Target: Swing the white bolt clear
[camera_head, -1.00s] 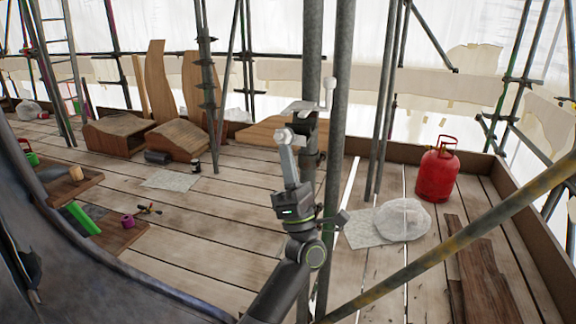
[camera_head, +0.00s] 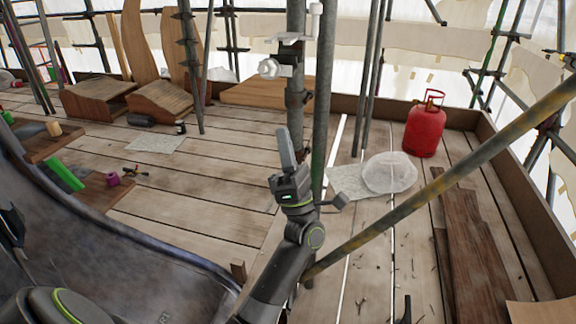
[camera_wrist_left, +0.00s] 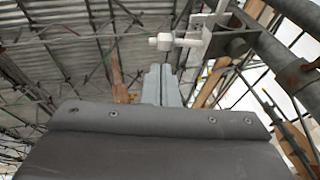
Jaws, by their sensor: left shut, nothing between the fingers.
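The white bolt (camera_head: 270,68) sticks out to the left from a clamp (camera_head: 298,97) on a grey upright pole, with a rounded white end. In the left wrist view the bolt (camera_wrist_left: 172,42) lies roughly level, joined at its right to a pale bracket. My left gripper (camera_head: 286,136) is below the bolt, pointing up, with a clear gap in the head view. Its fingers are shut and empty, and they also show in the wrist view (camera_wrist_left: 161,82) below the bolt's end.
A second white fitting (camera_head: 316,12) stands above the clamp. A thinner pole (camera_head: 325,90) stands close to its right. A rusty diagonal tube (camera_head: 450,180) crosses the right front. A red gas bottle (camera_head: 425,130) and a clear plastic bundle (camera_head: 390,173) stand on the planks.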

